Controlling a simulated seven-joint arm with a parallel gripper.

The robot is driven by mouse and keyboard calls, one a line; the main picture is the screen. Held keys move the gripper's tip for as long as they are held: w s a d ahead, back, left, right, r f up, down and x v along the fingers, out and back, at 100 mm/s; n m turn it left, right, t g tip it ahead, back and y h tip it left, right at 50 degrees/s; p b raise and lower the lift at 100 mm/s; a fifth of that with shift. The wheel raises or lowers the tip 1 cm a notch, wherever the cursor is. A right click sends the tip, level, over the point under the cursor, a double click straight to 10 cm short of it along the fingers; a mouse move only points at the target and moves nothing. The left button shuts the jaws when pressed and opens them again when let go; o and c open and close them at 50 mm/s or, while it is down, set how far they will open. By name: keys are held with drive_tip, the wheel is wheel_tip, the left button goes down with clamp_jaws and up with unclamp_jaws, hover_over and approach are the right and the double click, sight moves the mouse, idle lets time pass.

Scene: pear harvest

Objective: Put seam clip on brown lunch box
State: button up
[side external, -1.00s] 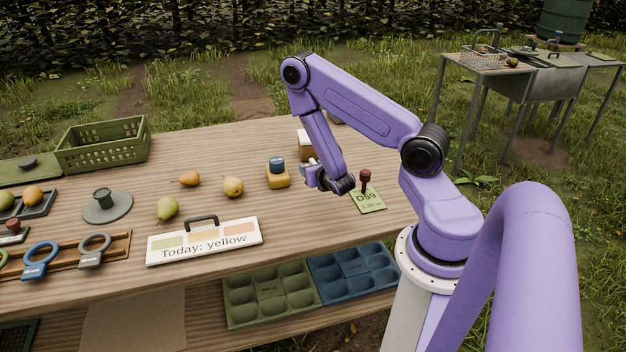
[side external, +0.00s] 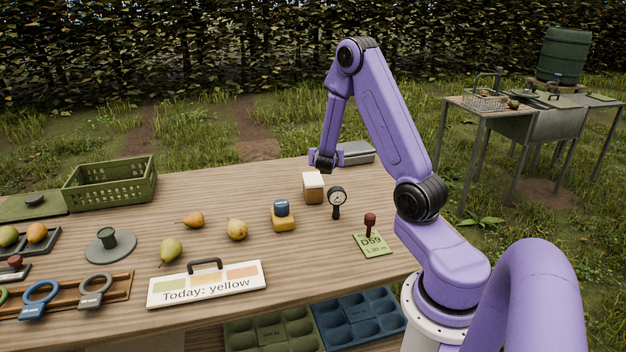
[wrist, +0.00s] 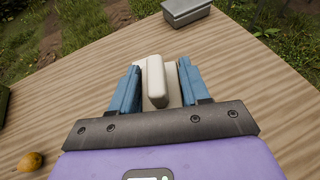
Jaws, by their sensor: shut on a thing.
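My gripper (wrist: 158,80) is in the air over the back right of the table; it also shows in the side view (side external: 322,161). Its blue fingers are shut on a pale cream piece with a raised rounded bar, which looks to be the seam clip (wrist: 156,82). In the side view the held piece is hardly visible. A closed, box-shaped container (side external: 356,153) stands at the table's back right edge; it looks grey rather than brown, and I cannot tell for sure that it is the lunch box. It is apart from the gripper, at the wrist view's top (wrist: 187,11).
A tan block with a white top (side external: 313,188) stands near the gripper. Pears (side external: 237,230) lie left. Bare table surrounds the box's near side.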

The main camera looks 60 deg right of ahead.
drive_tip(key=shift+d+r+m, duration=0.3)
drive_tip(key=shift+d+r, duration=0.3)
drive_tip(key=shift+r, duration=0.15)
drive_tip(key=shift+w+d+g, duration=0.2)
drive_tip(key=shift+d+g, duration=0.05)
drive_tip(key=shift+g, duration=0.15)
drive_tip(key=w+d+f, duration=0.4)
drive_tip(key=w+d, duration=0.2)
hover_over(313, 177)
drive_tip(key=s, duration=0.1)
drive_tip(key=f, duration=0.2)
drive_tip(key=a+f, duration=0.1)
drive_tip(key=f, duration=0.1)
drive_tip(key=shift+f, duration=0.15)
drive_tip(key=shift+w+d+f, duration=0.35)
drive_tip(key=shift+d+f, duration=0.05)
drive_tip(key=shift+f, duration=0.2)
drive_tip(key=shift+w+d+f, duration=0.1)
drive_tip(key=shift+w+f, duration=0.05)
drive_tip(key=shift+f, duration=1.5)
drive_tip(key=shift+f, duration=0.1)
drive_tip(key=o, duration=1)
